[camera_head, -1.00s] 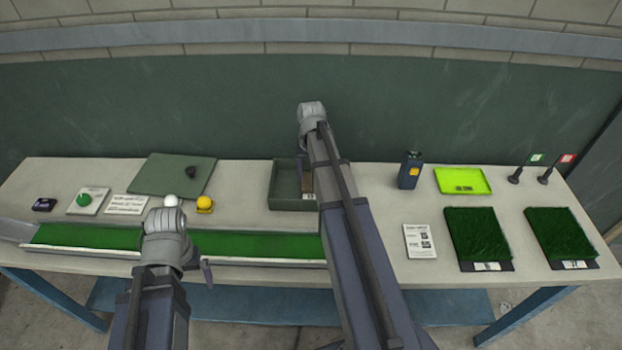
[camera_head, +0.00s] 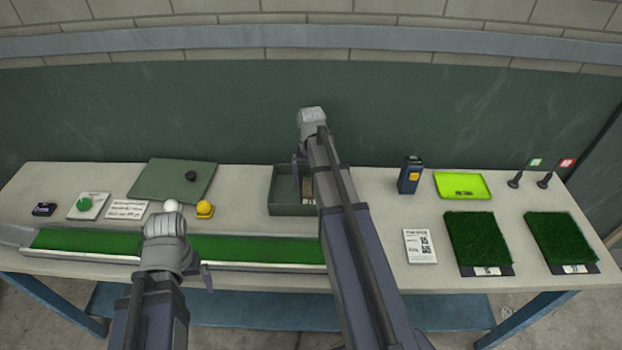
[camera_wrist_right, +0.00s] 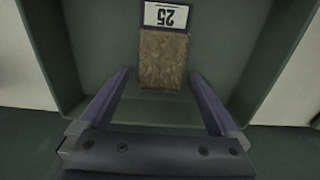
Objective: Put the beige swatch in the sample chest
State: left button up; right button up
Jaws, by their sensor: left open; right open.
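The beige swatch (camera_wrist_right: 163,60), a brownish textured block with a white tag marked 25, lies inside the dark green sample chest (camera_wrist_right: 285,60). In the head view the chest (camera_head: 292,210) stands open at the table's middle, and a bit of the swatch (camera_head: 308,188) shows beside my right arm. My right gripper (camera_wrist_right: 158,76) is open over the chest, its fingers apart on either side of the swatch's near end, not touching it. My left gripper (camera_head: 172,262) is open and empty at the front of the green trough; its fingers are mostly hidden.
A green lid-like panel (camera_head: 165,181) with a dark knob lies left of the chest. A white ball (camera_head: 171,205) and yellow ball (camera_head: 204,208) sit near the green trough (camera_head: 250,249). Right are a blue device (camera_head: 409,177), lime tray (camera_head: 462,184) and two turf samples (camera_head: 478,240).

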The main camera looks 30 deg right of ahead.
aim_at(311, 181)
notch_tip(311, 181, up, 12)
jog(key=p, duration=1.2)
